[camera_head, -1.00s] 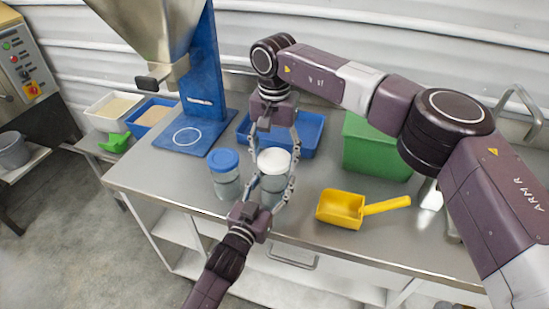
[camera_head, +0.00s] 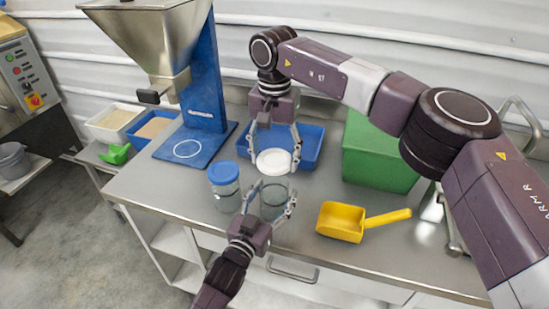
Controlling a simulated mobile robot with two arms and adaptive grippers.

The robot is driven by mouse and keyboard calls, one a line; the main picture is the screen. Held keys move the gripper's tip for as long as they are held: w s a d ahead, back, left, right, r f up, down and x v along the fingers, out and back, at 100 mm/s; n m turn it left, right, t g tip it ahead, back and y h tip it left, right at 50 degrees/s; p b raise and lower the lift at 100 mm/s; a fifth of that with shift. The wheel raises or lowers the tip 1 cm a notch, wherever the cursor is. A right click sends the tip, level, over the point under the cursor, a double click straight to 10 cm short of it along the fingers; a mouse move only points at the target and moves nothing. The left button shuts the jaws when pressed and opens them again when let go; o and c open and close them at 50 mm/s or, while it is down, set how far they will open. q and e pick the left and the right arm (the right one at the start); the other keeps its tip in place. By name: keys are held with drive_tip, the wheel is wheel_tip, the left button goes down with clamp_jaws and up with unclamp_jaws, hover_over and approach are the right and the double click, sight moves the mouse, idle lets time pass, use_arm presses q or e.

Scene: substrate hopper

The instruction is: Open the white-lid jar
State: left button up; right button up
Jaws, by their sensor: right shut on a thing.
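The white lid (camera_head: 273,161) is between the fingers of my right gripper (camera_head: 275,153), which is shut on it from above. The lid sits raised over its clear glass jar (camera_head: 274,198), which stands upright on the steel table; a small gap seems to show between them. My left gripper (camera_head: 275,192) comes from the front, with its fingers against both sides of the jar body. The jar's contents are hard to make out.
A blue-lid jar (camera_head: 224,174) stands close to the left. A yellow scoop (camera_head: 342,221) lies to the right. A blue tray (camera_head: 310,143) and a green bin (camera_head: 375,160) are behind. The hopper's blue base (camera_head: 190,150) is at the back left.

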use_arm(q)
drive_tip(key=shift+o, duration=0.9)
